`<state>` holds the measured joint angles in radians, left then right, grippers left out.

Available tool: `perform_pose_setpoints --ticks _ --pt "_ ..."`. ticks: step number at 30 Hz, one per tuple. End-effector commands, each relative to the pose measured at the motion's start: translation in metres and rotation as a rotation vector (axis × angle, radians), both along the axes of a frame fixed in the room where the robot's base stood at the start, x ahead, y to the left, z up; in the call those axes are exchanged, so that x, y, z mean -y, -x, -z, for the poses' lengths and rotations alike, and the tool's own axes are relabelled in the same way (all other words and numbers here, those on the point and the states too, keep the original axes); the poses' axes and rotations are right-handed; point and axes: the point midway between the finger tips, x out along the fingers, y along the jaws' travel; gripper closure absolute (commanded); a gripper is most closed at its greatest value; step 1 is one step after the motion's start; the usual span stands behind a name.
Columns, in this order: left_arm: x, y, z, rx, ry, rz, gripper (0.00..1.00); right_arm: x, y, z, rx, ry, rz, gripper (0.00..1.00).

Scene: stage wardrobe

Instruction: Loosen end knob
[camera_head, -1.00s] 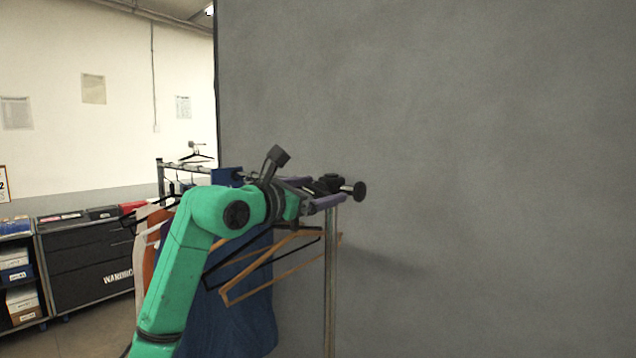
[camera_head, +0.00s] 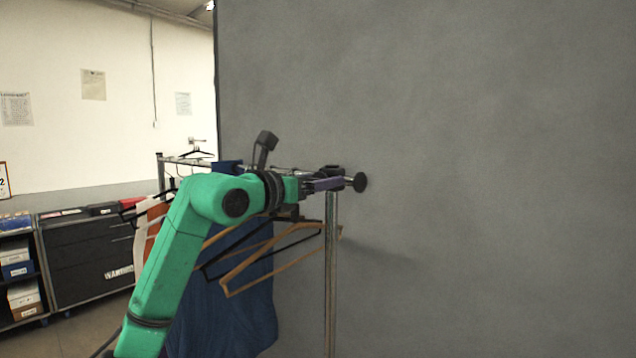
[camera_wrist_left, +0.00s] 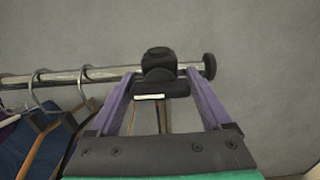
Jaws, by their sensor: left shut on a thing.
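The end knob (camera_wrist_left: 161,86) is a black piece with a white mark on its front. In the left wrist view it sits at the black rail fitting (camera_wrist_left: 158,57), near the right end of a metal clothes rail (camera_wrist_left: 60,77). My left gripper (camera_head: 335,184) has purple fingers, which also show in the left wrist view (camera_wrist_left: 160,82), one on each side of the knob. It is shut on the knob. In the head view the gripper hides the knob, and the fitting (camera_head: 333,168) shows just behind. My right gripper is in no view.
A round black cap (camera_head: 360,182) ends the rail, right of the fingers. An upright post (camera_head: 331,280) stands below the fitting. A wooden hanger (camera_head: 262,262) and blue garment (camera_head: 235,315) hang close under my left arm. A grey wall (camera_head: 480,150) stands behind; space right of the post is clear.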

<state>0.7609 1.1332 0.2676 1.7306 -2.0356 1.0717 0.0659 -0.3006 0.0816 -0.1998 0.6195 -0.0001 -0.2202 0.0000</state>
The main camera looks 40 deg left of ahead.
Motion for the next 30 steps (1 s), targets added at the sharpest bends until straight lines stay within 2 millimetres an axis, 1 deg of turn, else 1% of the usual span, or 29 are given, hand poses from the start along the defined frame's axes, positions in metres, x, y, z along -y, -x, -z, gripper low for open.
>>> perform_pose_setpoints --ticks 1,2,9,11,13,14,17,21,25,27,30 --pt "0.000 0.000 -0.001 0.002 0.004 0.000 0.10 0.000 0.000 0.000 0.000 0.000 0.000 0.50" --pt "0.000 0.000 -0.001 0.002 0.003 0.000 0.00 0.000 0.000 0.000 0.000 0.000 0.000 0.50" --pt "0.000 0.001 0.000 0.001 0.001 0.000 0.00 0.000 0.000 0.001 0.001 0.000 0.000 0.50" --pt "-0.001 0.004 0.001 0.002 0.001 0.000 0.00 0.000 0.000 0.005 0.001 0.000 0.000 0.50" --pt "-0.001 0.014 0.004 0.003 0.000 -0.001 0.00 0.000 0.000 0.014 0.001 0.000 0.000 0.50" --pt "-0.001 0.019 0.006 0.003 -0.002 -0.003 0.00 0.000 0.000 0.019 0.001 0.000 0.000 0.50" --pt "0.000 0.046 0.009 0.004 -0.002 -0.003 0.00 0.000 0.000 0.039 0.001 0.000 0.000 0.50" --pt "0.001 0.089 0.009 0.006 -0.003 -0.004 0.00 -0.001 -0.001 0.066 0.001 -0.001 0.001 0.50" --pt "0.002 0.123 0.006 0.004 0.000 -0.003 0.00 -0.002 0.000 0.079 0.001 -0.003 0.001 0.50" --pt "0.002 0.135 0.004 0.004 0.001 -0.002 0.00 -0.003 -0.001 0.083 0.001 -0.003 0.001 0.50" --pt "0.003 0.144 0.001 0.002 0.001 -0.001 0.00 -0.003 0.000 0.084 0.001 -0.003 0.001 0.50"
